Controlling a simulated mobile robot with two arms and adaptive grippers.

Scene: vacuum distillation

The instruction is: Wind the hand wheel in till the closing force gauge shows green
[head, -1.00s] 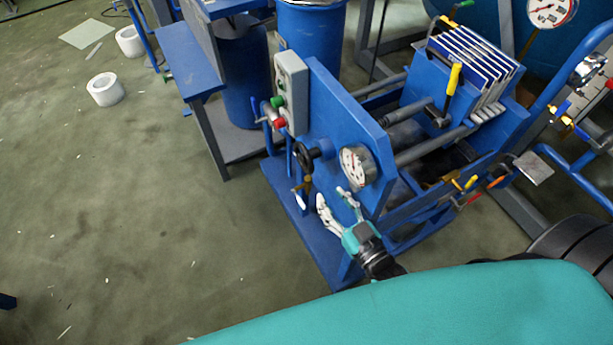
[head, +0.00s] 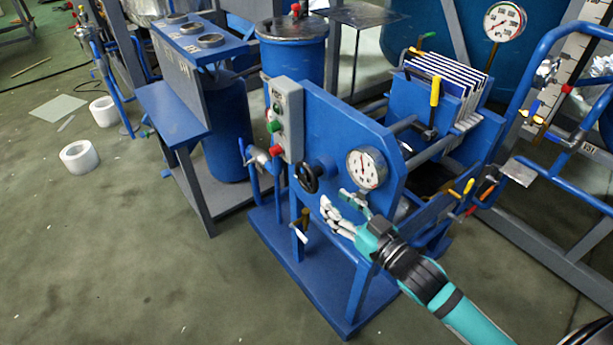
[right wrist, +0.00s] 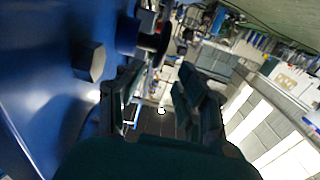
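The black hand wheel (head: 308,177) sticks out from the front of the blue press plate (head: 340,135). The closing force gauge (head: 367,168) is a round white dial to its right; its needle points roughly upward, and I cannot make out a green zone. My right gripper (head: 339,210) is below and right of the wheel, under the gauge, apart from the wheel. In the right wrist view its fingers (right wrist: 158,105) are spread with nothing between them. A dark round shape beyond them, likely the hand wheel (right wrist: 152,42), shows there at the upper middle. My left gripper is out of view.
A grey button box (head: 287,120) is left of the wheel on the press. A blue stand (head: 175,125) and blue drum (head: 292,55) are behind. The floor (head: 130,250) at front left is clear.

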